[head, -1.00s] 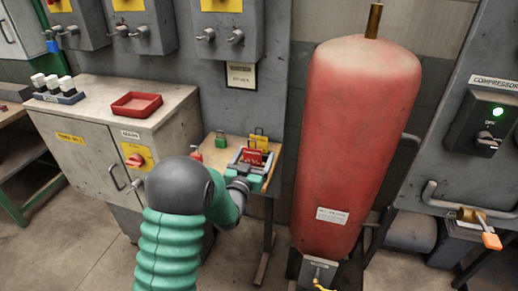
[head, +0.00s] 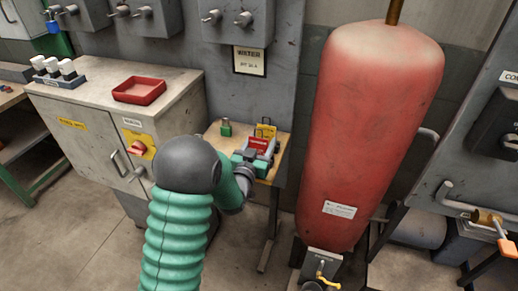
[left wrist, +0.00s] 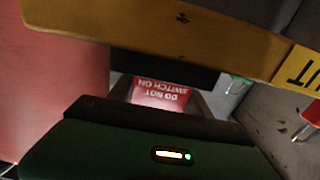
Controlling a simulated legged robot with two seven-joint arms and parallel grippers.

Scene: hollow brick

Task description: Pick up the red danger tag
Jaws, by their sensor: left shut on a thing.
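The red danger tag (head: 258,143) shows at my left gripper (head: 257,157), above the small wooden table. In the left wrist view the red tag (left wrist: 160,95), with upside-down white lettering "DO NOT SWITCH ON", sits in the gap between the dark jaws of the left gripper (left wrist: 158,98). The left gripper is shut on the tag. The jaws hide part of the tag. My right gripper is not in view.
A yellow tag (head: 266,131) stands just behind the red one, and a green padlock (head: 226,129) stands to its left on the table (head: 214,140). The big red tank (head: 365,130) is close on the right. A cabinet (head: 90,110) with a red tray (head: 139,91) is left.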

